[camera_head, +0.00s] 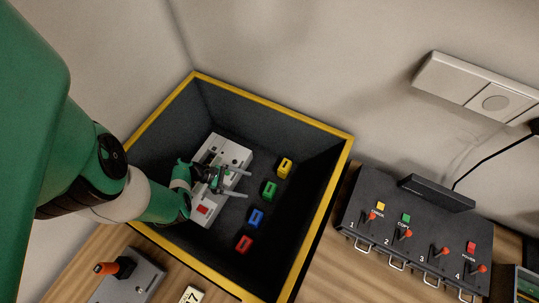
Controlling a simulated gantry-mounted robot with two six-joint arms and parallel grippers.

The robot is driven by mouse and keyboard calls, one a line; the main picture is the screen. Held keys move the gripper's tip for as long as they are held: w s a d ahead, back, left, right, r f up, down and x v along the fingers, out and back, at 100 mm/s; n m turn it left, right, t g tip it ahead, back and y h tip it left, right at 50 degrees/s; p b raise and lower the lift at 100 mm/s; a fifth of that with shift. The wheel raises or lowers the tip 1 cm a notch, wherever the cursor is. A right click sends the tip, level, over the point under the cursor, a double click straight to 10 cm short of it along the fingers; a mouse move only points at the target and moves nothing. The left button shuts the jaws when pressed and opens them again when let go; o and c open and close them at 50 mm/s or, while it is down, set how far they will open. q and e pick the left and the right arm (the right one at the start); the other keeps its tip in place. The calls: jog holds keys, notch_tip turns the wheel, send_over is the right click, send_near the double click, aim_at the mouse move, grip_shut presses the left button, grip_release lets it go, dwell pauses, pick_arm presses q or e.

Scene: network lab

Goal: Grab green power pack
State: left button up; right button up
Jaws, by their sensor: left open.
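The green power pack (269,190) is a small green block on the floor of the dark, yellow-rimmed box (330,185). It lies in a slanting row with a yellow block (285,168), a blue block (256,218) and a red block (243,243). My left gripper (246,183) reaches into the box from the left. Its two thin fingers are apart and point right, toward the green pack, with nothing between them. In this view the fingertips end just short of the pack; their height above the floor is hard to judge. My right gripper is not in view.
A white-grey unit (234,154) with a red part sits in the box under my left gripper. The box walls surround the blocks. A black switch panel (415,225) with red-knobbed levers stands to the right. A grey joystick box (128,283) stands front left.

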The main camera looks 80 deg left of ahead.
aim_at(266, 189)
pick_arm(q)
jog(key=b+x, duration=0.2)
jog(key=x, duration=0.8)
jog(key=shift+w, duration=0.3)
jog(key=shift+a+r, duration=0.1)
jog(key=shift+c, duration=0.3)
jog(key=c, duration=1.4)
